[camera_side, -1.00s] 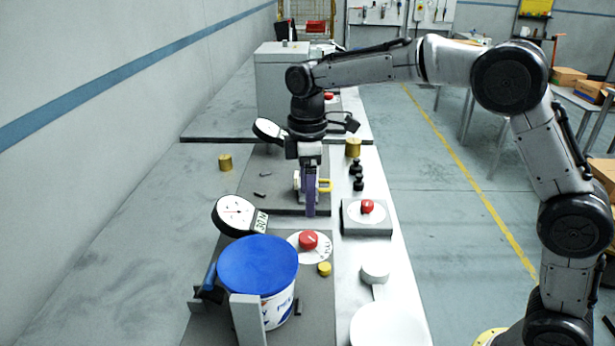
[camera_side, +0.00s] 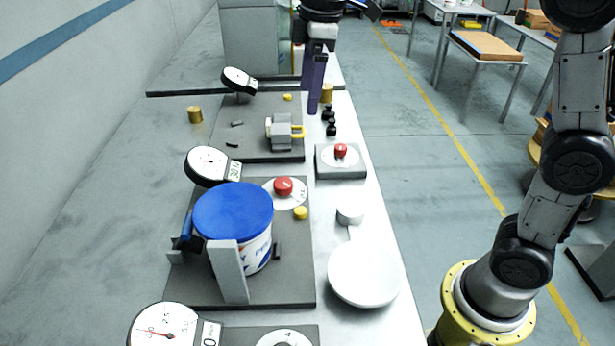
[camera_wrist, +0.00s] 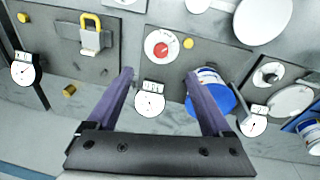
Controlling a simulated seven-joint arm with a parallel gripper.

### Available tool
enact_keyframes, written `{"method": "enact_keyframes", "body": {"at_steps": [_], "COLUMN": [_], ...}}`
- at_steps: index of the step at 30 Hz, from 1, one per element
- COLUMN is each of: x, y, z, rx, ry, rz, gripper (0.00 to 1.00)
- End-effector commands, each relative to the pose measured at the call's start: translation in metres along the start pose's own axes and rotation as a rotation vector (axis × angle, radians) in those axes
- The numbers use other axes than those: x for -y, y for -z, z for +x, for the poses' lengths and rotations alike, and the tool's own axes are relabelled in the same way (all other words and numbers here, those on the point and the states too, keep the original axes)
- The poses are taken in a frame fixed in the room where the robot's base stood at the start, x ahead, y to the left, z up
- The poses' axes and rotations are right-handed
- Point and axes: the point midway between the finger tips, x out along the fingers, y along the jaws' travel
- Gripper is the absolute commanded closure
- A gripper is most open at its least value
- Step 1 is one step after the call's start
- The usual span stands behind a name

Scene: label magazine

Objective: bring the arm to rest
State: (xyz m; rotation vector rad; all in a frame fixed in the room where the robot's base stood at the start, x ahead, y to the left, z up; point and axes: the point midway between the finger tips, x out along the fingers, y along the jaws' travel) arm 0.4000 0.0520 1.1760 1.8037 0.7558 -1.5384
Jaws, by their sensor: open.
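My gripper (camera_side: 316,90) hangs with its purple fingers pointing down, above the bench and clear of the things on it. In the wrist view my gripper (camera_wrist: 160,76) is open, with its two fingers wide apart and nothing between them. A grey block with a yellow loop (camera_side: 282,132) lies on the dark plate below and to the left of the fingers in the side view. It also shows in the wrist view (camera_wrist: 92,40), at the upper left. The top of my gripper and my wrist are partly cut off by the side view's upper edge.
A blue-lidded tub (camera_side: 233,212) stands between upright brackets on a nearer plate. Dial gauges (camera_side: 208,164), red knobs (camera_side: 341,150), small black pieces (camera_side: 331,127), brass cylinders (camera_side: 195,115) and a white round dish (camera_side: 363,273) stand around. The bench's left side is mostly clear.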

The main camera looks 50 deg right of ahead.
Motion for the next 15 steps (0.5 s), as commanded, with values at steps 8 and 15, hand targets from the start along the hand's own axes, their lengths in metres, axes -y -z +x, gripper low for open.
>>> {"method": "enact_keyframes", "body": {"at_steps": [8, 15], "x": [0.062, 0.123], "y": [-0.093, -0.162], "z": [-0.041, -0.016], "rx": [-0.118, -0.226], "ry": [-0.116, -0.185], "rz": [0.221, 0.494], "gripper": [0.16, 0.16]}}
